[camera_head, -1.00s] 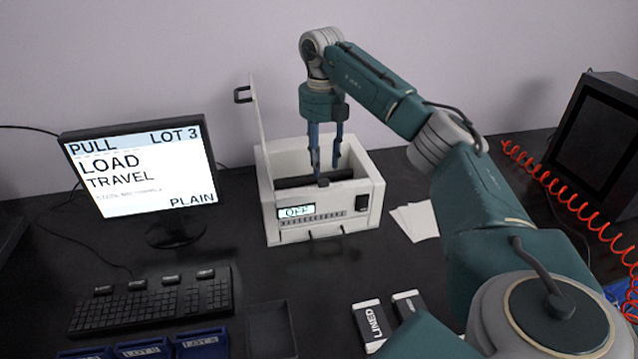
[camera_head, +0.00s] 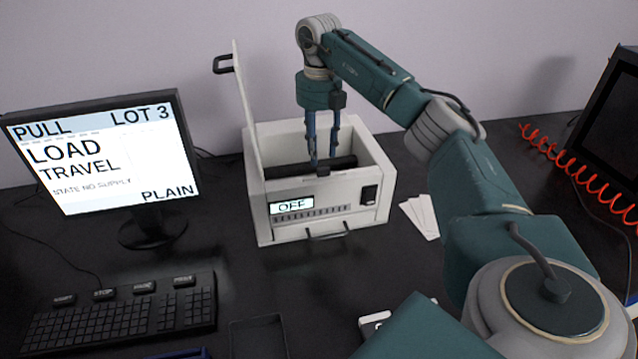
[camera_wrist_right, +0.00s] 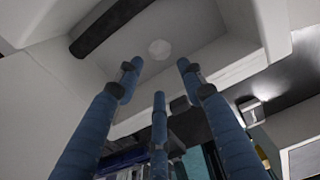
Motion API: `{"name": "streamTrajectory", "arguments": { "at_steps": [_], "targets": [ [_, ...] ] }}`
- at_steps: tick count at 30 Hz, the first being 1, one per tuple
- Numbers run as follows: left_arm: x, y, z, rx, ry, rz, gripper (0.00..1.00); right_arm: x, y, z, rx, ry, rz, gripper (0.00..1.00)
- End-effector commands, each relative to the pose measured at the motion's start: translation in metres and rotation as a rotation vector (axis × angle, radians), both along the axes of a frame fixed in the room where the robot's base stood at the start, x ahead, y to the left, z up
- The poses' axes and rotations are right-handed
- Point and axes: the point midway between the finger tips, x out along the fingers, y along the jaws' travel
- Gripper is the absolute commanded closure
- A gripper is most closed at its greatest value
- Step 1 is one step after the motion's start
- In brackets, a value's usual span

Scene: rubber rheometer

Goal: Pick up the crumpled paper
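A small pale, roundish lump (camera_wrist_right: 159,49), which looks like the crumpled paper, lies on the inside floor of an open white machine (camera_head: 320,222). In the head view the machine's front wall hides the lump. My right gripper (camera_head: 322,158) reaches down into the machine from above. In the right wrist view its blue fingers (camera_wrist_right: 156,80) are spread apart. The lump shows beyond the fingertips, between them, and nothing is seen between the fingers. My left gripper is not in view.
The machine's lid (camera_head: 246,110) stands up at its left, and a dark roller (camera_head: 290,170) crosses its inside. A monitor (camera_head: 100,160) and keyboard (camera_head: 120,310) are at left. White cards (camera_head: 420,216) and a red coiled cable (camera_head: 572,172) lie at right.

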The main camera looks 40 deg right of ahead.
Motion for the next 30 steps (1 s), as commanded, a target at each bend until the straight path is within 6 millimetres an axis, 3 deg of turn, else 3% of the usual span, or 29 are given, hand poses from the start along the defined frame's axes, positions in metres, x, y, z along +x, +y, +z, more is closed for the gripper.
{"name": "streamTrajectory", "arguments": {
  "at_steps": [1,4,14,20,30],
  "targets": [
    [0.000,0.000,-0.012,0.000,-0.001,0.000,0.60,0.000,0.000,-0.012,0.000,0.000,0.000,0.61],
    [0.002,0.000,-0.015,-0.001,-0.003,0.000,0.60,0.000,0.000,-0.018,0.000,0.000,0.000,0.61],
    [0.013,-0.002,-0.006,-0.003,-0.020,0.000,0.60,0.000,0.000,-0.062,0.000,0.002,0.000,0.61],
    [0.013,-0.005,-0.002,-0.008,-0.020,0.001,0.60,0.000,0.000,-0.077,0.000,0.002,0.000,0.61],
    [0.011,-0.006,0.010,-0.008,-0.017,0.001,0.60,0.000,-0.001,-0.120,0.000,0.001,-0.001,0.61]
  ]
}}
